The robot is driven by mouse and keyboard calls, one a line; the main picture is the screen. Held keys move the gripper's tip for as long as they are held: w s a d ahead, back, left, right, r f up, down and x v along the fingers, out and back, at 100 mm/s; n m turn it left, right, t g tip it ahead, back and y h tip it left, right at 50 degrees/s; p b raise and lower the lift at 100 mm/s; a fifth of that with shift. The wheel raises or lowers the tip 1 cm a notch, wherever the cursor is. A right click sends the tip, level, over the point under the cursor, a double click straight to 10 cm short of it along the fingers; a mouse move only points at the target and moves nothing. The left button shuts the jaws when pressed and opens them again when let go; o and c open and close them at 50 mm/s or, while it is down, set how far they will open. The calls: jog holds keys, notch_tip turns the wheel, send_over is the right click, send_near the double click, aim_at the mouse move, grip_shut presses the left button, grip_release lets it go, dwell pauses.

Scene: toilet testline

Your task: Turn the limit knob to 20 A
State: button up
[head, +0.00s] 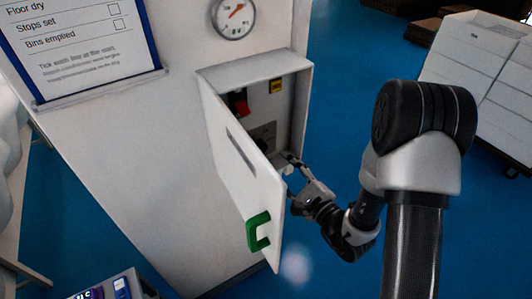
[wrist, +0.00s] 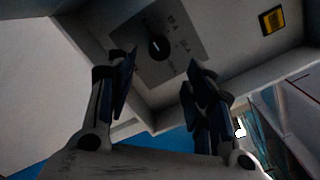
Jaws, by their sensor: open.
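The limit knob (wrist: 158,47) is a small black round knob on a grey dial plate (wrist: 182,38) inside the open cabinet. In the wrist view it lies ahead of and between the fingers, apart from them. The marks on the plate are too blurred to read. My gripper (wrist: 158,85) is open and empty. In the head view my gripper (head: 288,168) is at the lower right of the cabinet opening, beside the door. The dial plate (head: 264,134) is partly hidden there by the door.
The white cabinet door (head: 240,170) with a green handle (head: 258,232) stands open left of my gripper. A red switch (head: 239,102) and a yellow label (head: 276,86) are inside the cabinet (head: 257,70). A gauge (head: 233,17) is above.

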aim_at(263, 149)
jog(key=x, duration=0.8)
jog(key=shift+w+a, duration=0.15)
jog(key=shift+a, duration=0.05)
jog(key=shift+c, duration=0.6)
jog(key=c, duration=0.9)
